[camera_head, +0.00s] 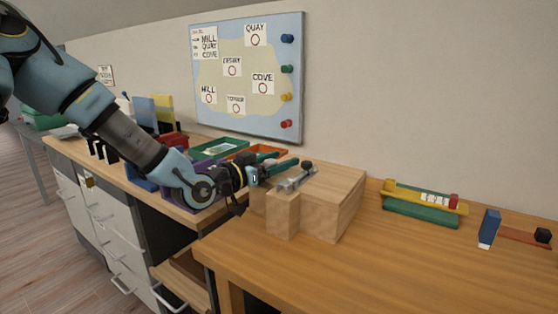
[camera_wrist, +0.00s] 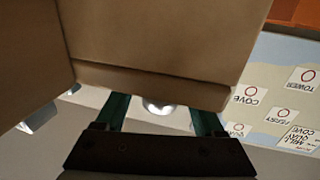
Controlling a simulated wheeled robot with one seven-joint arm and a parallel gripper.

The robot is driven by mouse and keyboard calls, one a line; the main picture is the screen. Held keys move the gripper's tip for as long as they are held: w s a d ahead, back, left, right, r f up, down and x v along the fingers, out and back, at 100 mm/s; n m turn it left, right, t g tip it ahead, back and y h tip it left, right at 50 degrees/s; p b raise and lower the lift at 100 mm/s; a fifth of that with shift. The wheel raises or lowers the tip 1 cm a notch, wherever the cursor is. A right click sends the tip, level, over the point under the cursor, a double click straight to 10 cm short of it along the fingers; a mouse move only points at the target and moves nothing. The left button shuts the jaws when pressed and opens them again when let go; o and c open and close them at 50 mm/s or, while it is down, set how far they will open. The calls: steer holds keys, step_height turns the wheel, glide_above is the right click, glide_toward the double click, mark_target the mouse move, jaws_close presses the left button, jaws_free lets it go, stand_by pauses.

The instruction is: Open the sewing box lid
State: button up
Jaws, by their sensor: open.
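The sewing box, a pale wooden box (camera_head: 335,205), stands on the near wooden desk, and its top looks shut. A small dark round knob (camera_head: 307,166) and grey metal parts (camera_head: 292,182) show at its top. My gripper (camera_head: 282,164) reaches in from the left at the height of the box top, its teal fingers apart. In the wrist view a large brown wooden body (camera_wrist: 150,60) fills the upper part. A shiny round knob (camera_wrist: 158,107) shows between the fingers of my gripper (camera_wrist: 160,112); I cannot tell whether they touch it.
A yellow and green rack (camera_head: 425,203), a blue block (camera_head: 489,228) and a red strip with a black cube (camera_head: 525,236) lie right of the box. Green and orange trays (camera_head: 222,148) are behind my arm. A map board (camera_head: 247,75) hangs on the wall. The desk front is clear.

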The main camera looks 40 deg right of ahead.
steer(key=shift+c, duration=0.3)
jaws_close()
stand_by(1.1)
